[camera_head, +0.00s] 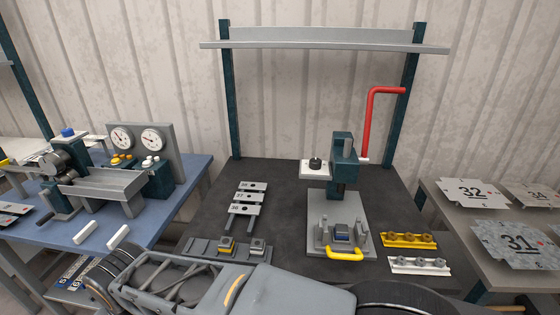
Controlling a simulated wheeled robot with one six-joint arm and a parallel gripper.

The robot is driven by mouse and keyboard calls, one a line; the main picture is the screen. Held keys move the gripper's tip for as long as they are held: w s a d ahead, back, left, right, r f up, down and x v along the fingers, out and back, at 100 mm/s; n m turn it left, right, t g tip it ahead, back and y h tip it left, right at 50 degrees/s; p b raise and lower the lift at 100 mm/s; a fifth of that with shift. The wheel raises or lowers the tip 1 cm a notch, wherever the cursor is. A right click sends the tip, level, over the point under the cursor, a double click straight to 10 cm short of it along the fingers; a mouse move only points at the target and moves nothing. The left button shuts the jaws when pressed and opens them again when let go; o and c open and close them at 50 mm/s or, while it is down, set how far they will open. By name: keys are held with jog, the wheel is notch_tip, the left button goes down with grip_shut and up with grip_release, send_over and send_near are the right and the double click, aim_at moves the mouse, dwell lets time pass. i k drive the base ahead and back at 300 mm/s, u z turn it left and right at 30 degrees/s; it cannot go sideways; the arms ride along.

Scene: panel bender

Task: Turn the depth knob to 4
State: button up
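A small black knob (315,163) sits on top of a white dial plate (315,174) on the left side of the bender's dark teal press head (344,158). The dial's markings are too small to read, so I cannot tell the knob's setting. My arm's grey links cross the bottom of the view, well in front of the knob and apart from it. I cannot make out my gripper's fingertips in this view.
A red lever (369,125) rises right of the press head. A yellow handle (345,255) is at the front of its base. Yellow (405,240) and white (418,266) racks stand right. Numbered plates (243,209) lie left. A blue bench (185,190) with gauges is farther left.

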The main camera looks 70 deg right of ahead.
aim_at(315, 163)
jog(key=u, duration=0.15)
jog(key=k, duration=0.85)
jog(key=z, duration=1.85)
